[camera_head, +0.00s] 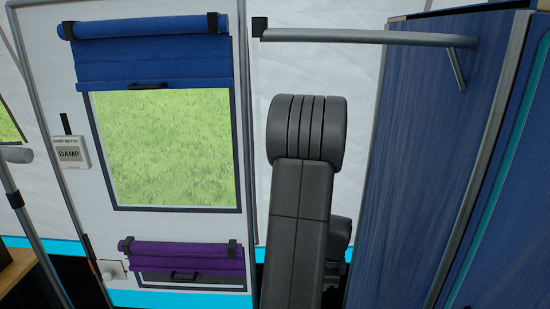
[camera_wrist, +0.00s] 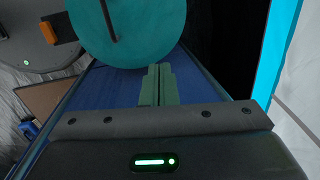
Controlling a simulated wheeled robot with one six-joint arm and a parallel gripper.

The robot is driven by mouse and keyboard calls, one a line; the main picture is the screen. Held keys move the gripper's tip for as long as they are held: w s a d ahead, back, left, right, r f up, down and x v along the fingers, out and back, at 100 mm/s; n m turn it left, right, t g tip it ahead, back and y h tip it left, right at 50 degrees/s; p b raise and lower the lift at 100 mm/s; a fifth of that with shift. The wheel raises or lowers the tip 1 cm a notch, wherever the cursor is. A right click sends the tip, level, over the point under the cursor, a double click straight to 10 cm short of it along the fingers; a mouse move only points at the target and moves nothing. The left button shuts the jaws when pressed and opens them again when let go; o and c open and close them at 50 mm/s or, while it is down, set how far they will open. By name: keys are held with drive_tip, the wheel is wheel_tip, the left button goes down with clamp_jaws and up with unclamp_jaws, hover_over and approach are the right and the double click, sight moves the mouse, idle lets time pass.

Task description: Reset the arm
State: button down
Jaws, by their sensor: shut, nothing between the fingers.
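My gripper (camera_wrist: 157,85) shows in the wrist view, with its two green fingers pressed together and nothing between them. A teal round surface (camera_wrist: 130,30) lies just past the fingertips at the top of that view. I cannot tell whether the fingers touch it. In the head view my dark grey arm stands upright in the middle, and its gripper end is hidden.
A blue panel (camera_head: 440,130) stands close on the right of my arm, with a grey rail (camera_head: 350,37) above. A window (camera_head: 160,145) with a rolled blue blind (camera_head: 150,55) and a damp meter (camera_head: 69,152) are on the left wall.

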drive_tip(key=shift+w+r+g+p, duration=0.25)
drive_tip(key=shift+w+g+p, duration=0.2)
drive_tip(key=shift+w, duration=0.35)
drive_tip(key=shift+w+r+g+p, duration=0.2)
drive_tip(key=shift+w+g+p, duration=0.15)
drive_tip(key=shift+w+p, duration=0.35)
